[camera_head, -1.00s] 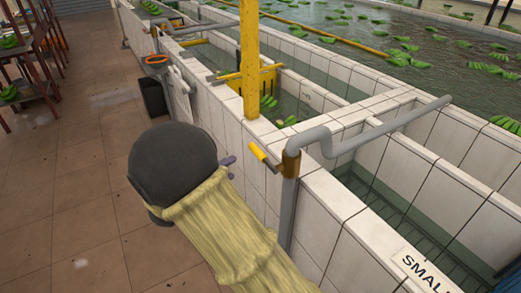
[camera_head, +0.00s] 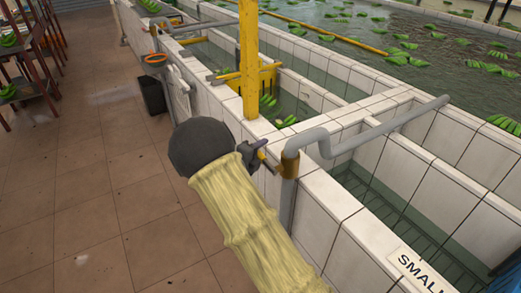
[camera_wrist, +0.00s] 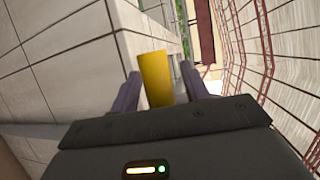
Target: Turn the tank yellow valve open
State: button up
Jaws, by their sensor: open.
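The yellow valve (camera_head: 290,163) sits on a grey pipe at the near edge of the white tiled tank. Its yellow lever handle is mostly hidden by my gripper in the head view. In the wrist view the yellow handle (camera_wrist: 156,80) stands between the two purple fingers, with a small gap seen on the right side. My gripper (camera_head: 262,150) is open around the handle, left of the valve body; it also shows in the wrist view (camera_wrist: 160,73). I cannot tell whether the left finger touches the handle.
The grey pipe (camera_head: 385,128) bends over the tank wall to the right. A yellow post (camera_head: 249,60) rises from the wall just behind the valve. A black bin (camera_head: 153,96) stands farther back beside the wall. The tiled floor (camera_head: 90,190) on the left is clear.

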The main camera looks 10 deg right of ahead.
jog(key=shift+d, duration=0.15)
grip_shut()
